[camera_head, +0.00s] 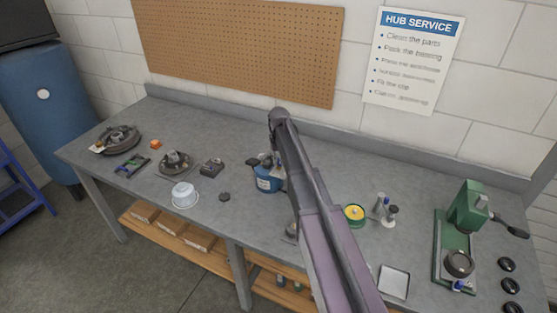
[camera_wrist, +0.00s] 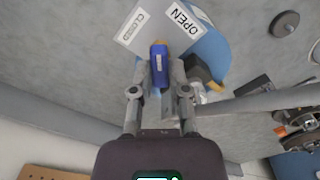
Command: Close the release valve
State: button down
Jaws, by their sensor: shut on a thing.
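The release valve's blue lever (camera_wrist: 159,62) sits between the two fingers of my gripper (camera_wrist: 159,80) in the wrist view, and the fingers are shut on it. The lever's tip lies between a white CLOSED label (camera_wrist: 134,26) on the left and a white OPEN label (camera_wrist: 184,20) on the right. In the head view this blue body (camera_head: 267,184) stands on the bench at the middle, partly hidden by my arm. The fingers and lever cannot be made out clearly there.
On the grey bench (camera_head: 330,155), a white pot (camera_head: 185,195), a dark puck (camera_head: 224,197) and hub parts (camera_head: 175,162) lie left. A wall (camera_head: 380,120) closes the back.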

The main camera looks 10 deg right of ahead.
jog(key=n, duration=0.4)
jog(key=shift+n, duration=0.3)
jog(key=n, duration=0.4)
jog(key=shift+n, duration=0.3)
dwell(0.3)
jog(key=c, duration=0.6)
grip_release()
jog(key=shift+m, duration=0.4)
